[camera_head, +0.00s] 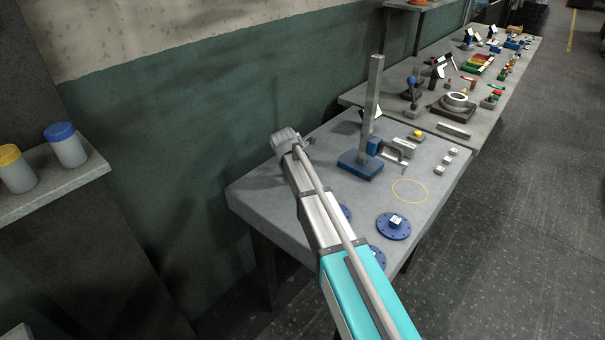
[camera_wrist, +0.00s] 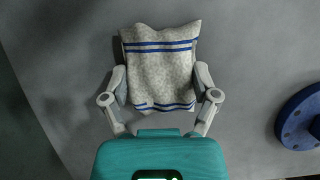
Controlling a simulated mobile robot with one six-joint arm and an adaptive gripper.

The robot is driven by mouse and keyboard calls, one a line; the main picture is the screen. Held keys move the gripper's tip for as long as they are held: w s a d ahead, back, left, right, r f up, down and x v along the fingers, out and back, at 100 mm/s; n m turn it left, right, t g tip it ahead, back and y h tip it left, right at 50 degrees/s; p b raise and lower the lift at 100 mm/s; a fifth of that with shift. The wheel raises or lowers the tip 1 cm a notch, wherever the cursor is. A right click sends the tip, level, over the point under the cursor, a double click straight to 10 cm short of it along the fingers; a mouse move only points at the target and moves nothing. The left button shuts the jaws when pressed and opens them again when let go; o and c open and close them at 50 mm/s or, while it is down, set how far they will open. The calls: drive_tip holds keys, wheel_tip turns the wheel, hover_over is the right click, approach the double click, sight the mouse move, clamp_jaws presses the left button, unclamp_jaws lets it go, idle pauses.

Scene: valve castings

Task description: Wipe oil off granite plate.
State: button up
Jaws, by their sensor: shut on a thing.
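In the wrist view my gripper (camera_wrist: 160,82) is shut on a pale speckled cloth (camera_wrist: 158,62) with blue stripes. The cloth spreads between and beyond the fingers, over a plain grey surface (camera_wrist: 250,60). In the head view the near bench has a grey top (camera_head: 260,196), and my arm reaches over its left part. My fingers and the cloth are hidden there. I cannot tell a separate granite plate from this grey top, nor whether the cloth touches it. No oil patch is clear in either view.
A blue-based stand (camera_head: 361,165) with a tall post stands mid-bench. A blue flange (camera_head: 393,226) lies near the front; a blue flange also shows in the wrist view (camera_wrist: 301,120). A yellow ring (camera_head: 409,191) marks the right side. The green wall (camera_head: 180,150) is close behind.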

drive_tip(key=shift+s+a, duration=0.8)
drive_tip(key=shift+s, duration=0.15)
drive_tip(key=shift+r, duration=0.1)
drive_tip(key=shift+r+p, duration=3)
drive_tip(key=shift+p, duration=0.15)
drive_tip(key=shift+r, duration=0.1)
drive_tip(key=shift+r+p, duration=1.4)
drive_tip(key=shift+p, duration=0.1)
drive_tip(key=shift+f, duration=0.1)
drive_tip(key=shift+s+d+f+b, duration=0.1)
drive_tip(key=shift+d+f+b, duration=0.3)
drive_tip(key=shift+d+b, duration=0.05)
drive_tip(key=shift+s+a+f, duration=0.1)
drive_tip(key=shift+s+a, duration=0.1)
